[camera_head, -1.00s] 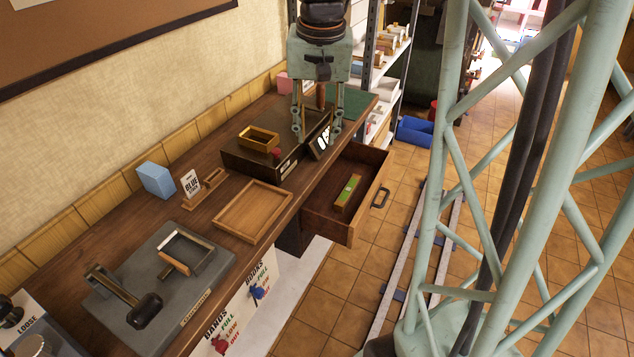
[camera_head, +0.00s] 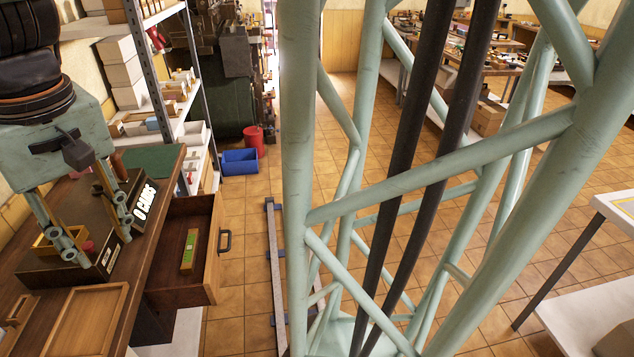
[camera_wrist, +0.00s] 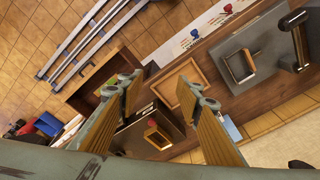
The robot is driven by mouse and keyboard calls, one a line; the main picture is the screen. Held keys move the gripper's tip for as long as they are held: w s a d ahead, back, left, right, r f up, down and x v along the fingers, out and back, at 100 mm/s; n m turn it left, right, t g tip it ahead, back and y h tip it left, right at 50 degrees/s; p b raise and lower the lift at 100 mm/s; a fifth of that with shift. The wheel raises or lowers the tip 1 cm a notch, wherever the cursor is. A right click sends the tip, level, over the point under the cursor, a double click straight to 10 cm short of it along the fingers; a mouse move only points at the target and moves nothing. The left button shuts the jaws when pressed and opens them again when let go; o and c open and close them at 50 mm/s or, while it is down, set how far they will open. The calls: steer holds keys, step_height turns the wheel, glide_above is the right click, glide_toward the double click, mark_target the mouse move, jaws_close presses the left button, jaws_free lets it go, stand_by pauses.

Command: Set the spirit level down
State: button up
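The spirit level (camera_head: 188,250), a slim wooden bar with a green top, lies inside the open wooden drawer (camera_head: 213,270). My gripper (camera_head: 100,245) is at the left of the head view, over the black box on the bench, left of the drawer and apart from the level. In the wrist view, my gripper (camera_wrist: 160,85) has its two fingers spread wide with nothing held between them.
The drawer's handle (camera_head: 226,241) juts toward the floor. A blue bin (camera_head: 240,161) stands behind on the floor.

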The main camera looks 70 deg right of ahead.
steer(key=s+a+r+n+t, duration=0.1)
steer(key=s+a+r+n, duration=0.1)
steer(key=s, duration=0.6)
steer(key=s+a+r+n+t, duration=0.1)
steer(key=s+a+r, duration=0.3)
steer(key=s, duration=0.4)
steer(key=shift+a+r+n, duration=0.25)
steer(key=shift+a+n, duration=0.05)
steer(key=shift+n, duration=0.1)
